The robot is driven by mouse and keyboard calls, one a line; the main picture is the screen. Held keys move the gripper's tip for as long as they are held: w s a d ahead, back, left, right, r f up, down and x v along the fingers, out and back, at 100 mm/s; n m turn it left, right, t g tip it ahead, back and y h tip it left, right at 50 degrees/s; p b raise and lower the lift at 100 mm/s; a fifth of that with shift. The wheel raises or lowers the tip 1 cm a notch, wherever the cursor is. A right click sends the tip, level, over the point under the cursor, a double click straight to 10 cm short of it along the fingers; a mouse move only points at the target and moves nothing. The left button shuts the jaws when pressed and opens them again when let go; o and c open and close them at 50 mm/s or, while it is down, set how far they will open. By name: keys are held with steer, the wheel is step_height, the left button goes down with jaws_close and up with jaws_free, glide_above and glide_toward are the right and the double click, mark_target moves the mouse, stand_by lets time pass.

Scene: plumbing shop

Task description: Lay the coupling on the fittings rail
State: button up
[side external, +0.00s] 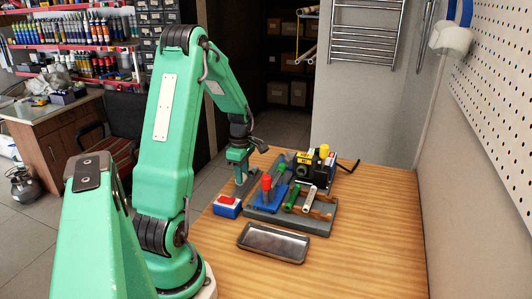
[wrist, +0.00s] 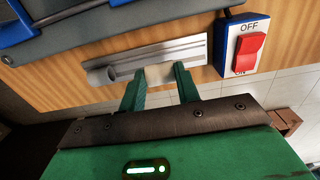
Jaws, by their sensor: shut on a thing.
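My gripper (side external: 238,177) points down at the left edge of the workbench; in the wrist view its two green fingers (wrist: 158,82) are shut on a small pale piece, which I take to be the coupling (wrist: 160,74). The coupling is too small to make out in the side view. A grey metal bar with a lengthwise groove, seemingly the fittings rail (wrist: 190,50), lies on the wood right at the fingertips; it also shows in the side view (side external: 248,186). The coupling overlaps the rail's near edge in the wrist view. I cannot tell whether they touch.
A blue and white switch box with a red rocker (side external: 228,206) stands close beside the rail. A grey board (side external: 300,224) with red, blue and green tools lies to the right, with a black and yellow device (side external: 315,166) behind. An empty metal tray (side external: 273,243) lies in front.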

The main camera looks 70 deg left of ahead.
steer(key=shift+f, duration=1.2)
steer(key=o, duration=1)
steer(key=shift+r, duration=0.1)
steer(key=shift+r, duration=3.75)
steer(key=shift+r, duration=0.1)
